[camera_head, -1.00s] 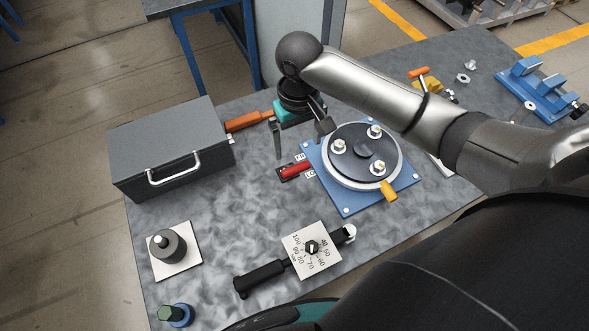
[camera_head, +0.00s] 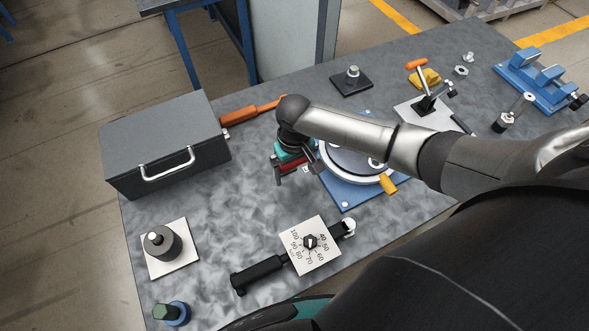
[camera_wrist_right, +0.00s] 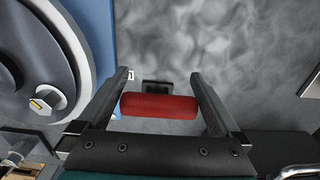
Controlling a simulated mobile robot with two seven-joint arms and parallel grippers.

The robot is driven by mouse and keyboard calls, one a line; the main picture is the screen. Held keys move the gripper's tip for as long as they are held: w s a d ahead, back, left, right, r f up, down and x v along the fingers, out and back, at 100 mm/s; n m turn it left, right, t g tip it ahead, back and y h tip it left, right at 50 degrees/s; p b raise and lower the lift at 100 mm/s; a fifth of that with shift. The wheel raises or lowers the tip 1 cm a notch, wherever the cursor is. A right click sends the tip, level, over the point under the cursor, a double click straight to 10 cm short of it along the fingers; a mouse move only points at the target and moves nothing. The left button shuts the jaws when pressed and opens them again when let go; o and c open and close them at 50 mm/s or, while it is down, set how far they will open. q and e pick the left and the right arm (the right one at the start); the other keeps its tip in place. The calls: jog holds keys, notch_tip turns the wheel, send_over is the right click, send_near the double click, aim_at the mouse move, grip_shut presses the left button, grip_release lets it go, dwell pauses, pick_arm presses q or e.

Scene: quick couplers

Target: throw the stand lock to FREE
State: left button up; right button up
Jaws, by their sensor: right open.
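The stand lock's red handle (camera_head: 291,164) is at the left edge of the blue stand plate (camera_head: 350,194), mostly hidden under my right gripper (camera_head: 297,175). In the right wrist view, the red handle (camera_wrist_right: 160,106) lies crosswise between the two fingers of my right gripper (camera_wrist_right: 160,76). The fingers are open, with a narrow gap at the handle's ends. A small dark block (camera_wrist_right: 157,86) shows just beyond the handle. The lock's labels are largely covered, and I cannot read its setting. My left gripper is not in view.
The round dark flange (camera_head: 345,160) on the plate is beside the gripper, partly behind my arm. A grey toolbox (camera_head: 165,140), an orange-handled tool (camera_head: 250,110) and a torque wrench with a dial (camera_head: 311,243) lie around. The table between toolbox and wrench is clear.

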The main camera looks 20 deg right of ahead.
grip_shut()
dwell(0.8)
